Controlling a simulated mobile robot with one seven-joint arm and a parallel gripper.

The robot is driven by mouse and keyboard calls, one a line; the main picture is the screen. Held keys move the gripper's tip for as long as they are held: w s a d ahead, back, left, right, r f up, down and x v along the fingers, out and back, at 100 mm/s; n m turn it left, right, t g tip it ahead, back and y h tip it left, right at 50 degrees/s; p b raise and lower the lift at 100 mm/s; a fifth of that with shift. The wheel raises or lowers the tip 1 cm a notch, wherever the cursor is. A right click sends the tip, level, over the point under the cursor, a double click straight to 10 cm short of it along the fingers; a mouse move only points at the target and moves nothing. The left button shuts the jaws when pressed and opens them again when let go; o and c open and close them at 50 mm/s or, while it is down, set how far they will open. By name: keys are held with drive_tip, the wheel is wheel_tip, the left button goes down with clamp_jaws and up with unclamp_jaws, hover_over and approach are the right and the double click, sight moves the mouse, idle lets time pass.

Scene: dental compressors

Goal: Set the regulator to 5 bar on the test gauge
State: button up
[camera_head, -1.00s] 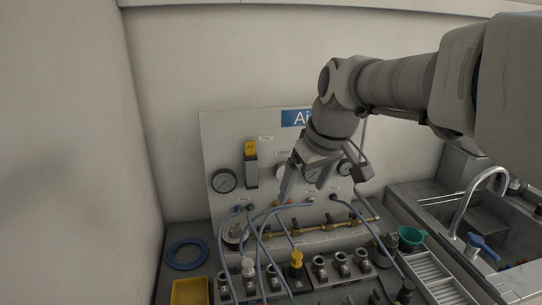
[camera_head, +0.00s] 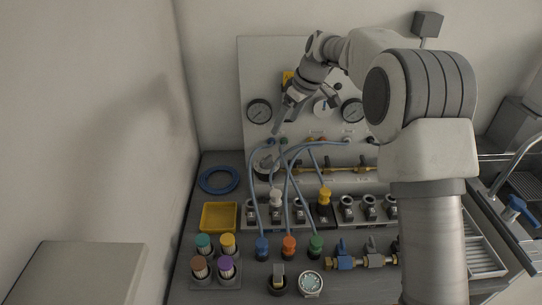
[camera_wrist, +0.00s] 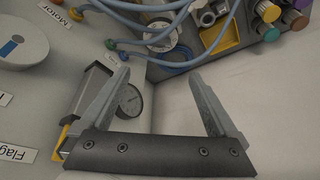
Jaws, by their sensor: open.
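The grey back panel (camera_head: 256,60) carries a round dark-rimmed gauge (camera_head: 259,111) at left and another (camera_head: 351,110) at right, with a white round dial (camera_head: 322,107) between them. I cannot tell which part is the regulator or read any needle. My gripper (camera_head: 283,124) is open and empty in front of the panel, between the left gauge and the white dial. In the wrist view its fingers (camera_wrist: 158,74) are spread, with a gauge (camera_wrist: 131,101) beyond them near the left finger. The white dial with a blue mark (camera_wrist: 18,46) shows at left. A small round gauge (camera_head: 310,283) is on the bench.
Blue hoses (camera_head: 287,180) arch from the panel to the bench fittings. A yellow tray (camera_head: 205,222), a blue ring (camera_head: 219,180) and several coloured-top cylinders (camera_head: 228,245) are at left. A sink (camera_head: 526,190) is at right. My arm hides part of the panel's right side.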

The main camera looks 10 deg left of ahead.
sight(267, 158)
drive_tip(key=x, duration=1.7)
drive_tip(key=shift+f+p, duration=0.2)
drive_tip(key=shift+p, duration=0.1)
drive_tip(key=c, duration=1.4)
